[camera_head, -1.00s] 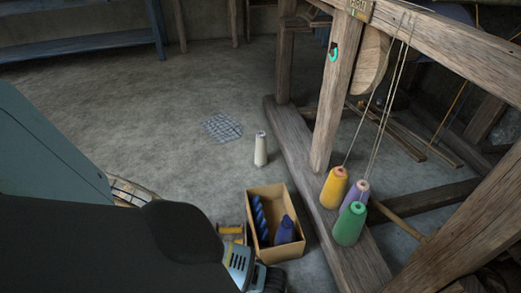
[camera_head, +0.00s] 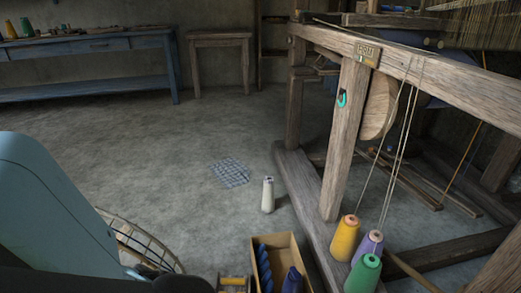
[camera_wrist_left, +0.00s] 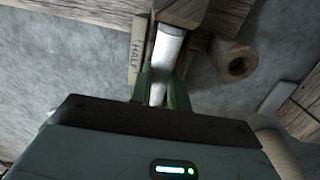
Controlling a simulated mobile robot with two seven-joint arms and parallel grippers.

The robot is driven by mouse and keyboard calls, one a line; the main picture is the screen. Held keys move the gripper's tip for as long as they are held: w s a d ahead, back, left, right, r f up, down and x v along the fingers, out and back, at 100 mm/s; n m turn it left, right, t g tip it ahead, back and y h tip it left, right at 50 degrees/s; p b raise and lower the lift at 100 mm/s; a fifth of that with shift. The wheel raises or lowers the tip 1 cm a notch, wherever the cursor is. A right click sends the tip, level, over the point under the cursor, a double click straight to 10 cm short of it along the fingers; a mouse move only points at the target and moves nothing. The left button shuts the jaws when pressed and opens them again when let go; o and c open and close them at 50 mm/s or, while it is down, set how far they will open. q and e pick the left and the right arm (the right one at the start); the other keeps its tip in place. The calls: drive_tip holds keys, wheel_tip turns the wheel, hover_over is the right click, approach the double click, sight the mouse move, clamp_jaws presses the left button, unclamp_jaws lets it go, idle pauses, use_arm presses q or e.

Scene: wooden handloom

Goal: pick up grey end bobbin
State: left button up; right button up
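The head view shows part of my left arm at lower left but no fingertips. My right gripper is not in view.
A cardboard box (camera_head: 293,246) with blue bobbins is at the bottom. Yellow (camera_head: 345,238), purple (camera_head: 367,247) and green (camera_head: 364,274) cones stand by the loom frame (camera_head: 346,135). A wire basket (camera_head: 140,240) is at left. The floor around the checked cloth (camera_head: 230,172) is clear.

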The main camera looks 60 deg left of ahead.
use_arm(q)
clamp_jaws()
drive_tip(key=shift+r, duration=0.1)
